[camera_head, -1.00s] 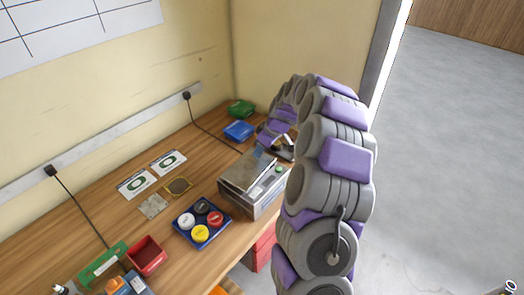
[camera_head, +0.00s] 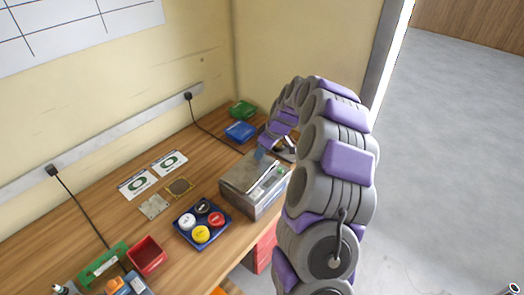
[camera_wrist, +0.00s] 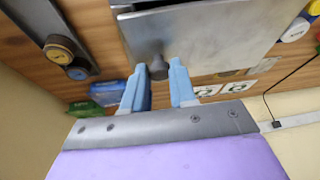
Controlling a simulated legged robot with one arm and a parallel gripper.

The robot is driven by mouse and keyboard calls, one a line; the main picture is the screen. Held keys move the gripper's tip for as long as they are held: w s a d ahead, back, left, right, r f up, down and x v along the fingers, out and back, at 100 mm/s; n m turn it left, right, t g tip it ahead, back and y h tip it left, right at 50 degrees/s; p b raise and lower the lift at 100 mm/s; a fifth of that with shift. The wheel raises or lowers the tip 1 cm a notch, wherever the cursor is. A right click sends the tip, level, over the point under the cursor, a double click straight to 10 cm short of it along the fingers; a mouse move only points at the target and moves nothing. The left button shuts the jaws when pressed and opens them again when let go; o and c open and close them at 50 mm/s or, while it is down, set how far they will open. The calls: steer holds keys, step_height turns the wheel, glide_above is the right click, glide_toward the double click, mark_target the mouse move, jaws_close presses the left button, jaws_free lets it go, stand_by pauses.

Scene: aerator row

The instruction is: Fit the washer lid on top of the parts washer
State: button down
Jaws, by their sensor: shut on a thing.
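The parts washer (camera_head: 262,206) is a grey metal box near the right front edge of the bench. The washer lid (camera_head: 243,171) is a flat grey metal plate over its top. In the wrist view the lid (camera_wrist: 225,35) fills the upper middle, with a short dark knob (camera_wrist: 158,69) at its near edge. My gripper (camera_wrist: 159,75) has its blue fingers on both sides of the knob, shut on it. In the head view my gripper (camera_head: 259,154) is small and partly hidden by my arm. I cannot tell whether the lid is fully seated.
A blue tray with several coloured round caps (camera_head: 202,224) lies left of the washer. A blue bin (camera_head: 240,131) and a green bin (camera_head: 242,110) stand behind it. A red bin (camera_head: 146,256) is at lower left. Bare bench (camera_head: 195,150) lies behind the tray.

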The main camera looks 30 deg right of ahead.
steer(key=shift+s, duration=0.1)
stand_by(0.4)
steer(key=shift+s+d+r+m+h+p, duration=0.15)
steer(key=shift+s+m+h+p, duration=0.1)
steer(key=shift+m+p, duration=0.25)
steer(key=shift+s+a+r+m+h+p, duration=0.1)
steer(key=shift+s+r+m+h+p, duration=0.1)
steer(key=shift+m+p, duration=0.25)
steer(key=shift+f, duration=0.1)
steer(key=shift+f+b, duration=0.3)
steer(key=shift+b, duration=0.05)
stand_by(0.5)
steer(key=shift+w, duration=0.15)
steer(key=shift+w+n+b, duration=0.15)
steer(key=shift+n+b, duration=0.1)
steer(key=shift+b, duration=0.2)
steer(key=shift+w+r+n+y+b, duration=0.1)
steer(key=shift+w+n+y+b, duration=0.35)
steer(key=shift+n+b, duration=0.45)
steer(key=shift+w+r+n, duration=0.1)
steer(key=shift+r+n, duration=0.1)
steer(key=shift+n, duration=0.1)
steer(key=shift+a+f+b, duration=0.2)
steer(key=shift+f+b, duration=0.15)
